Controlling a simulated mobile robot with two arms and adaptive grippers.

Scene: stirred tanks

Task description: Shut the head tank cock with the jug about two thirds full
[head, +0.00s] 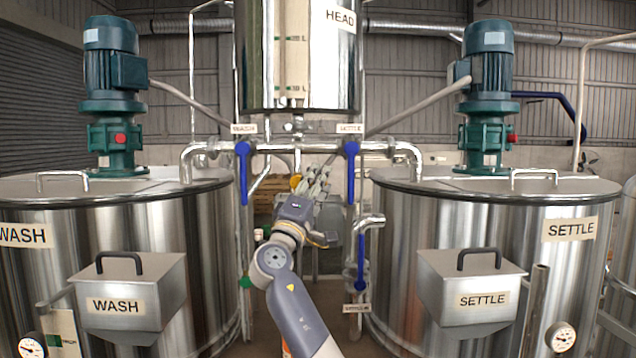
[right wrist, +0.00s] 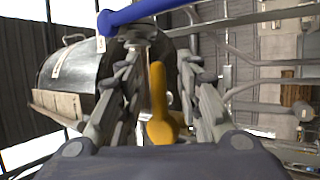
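The head tank (head: 298,60) hangs at the top centre of the head view, with pipework below it. A yellow-orange lever (head: 295,181), apparently its cock handle, shows below the pipes beside my right gripper (head: 318,178). In the right wrist view the lever (right wrist: 158,110) stands between the spread fingers of my right gripper (right wrist: 160,75), with gaps visible on both sides. That gripper is open and does not appear to press on the lever. I cannot make out the jug or its level in either view. My left gripper is out of view.
Blue handles marked WASH (head: 243,175) and SETTLE (head: 351,170) hang down on either side. Another blue handle (head: 361,262) is lower right, by a bent spout (head: 370,221). The wash tank (head: 205,260) and settle tank (head: 400,250) flank a narrow gap holding my right arm.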

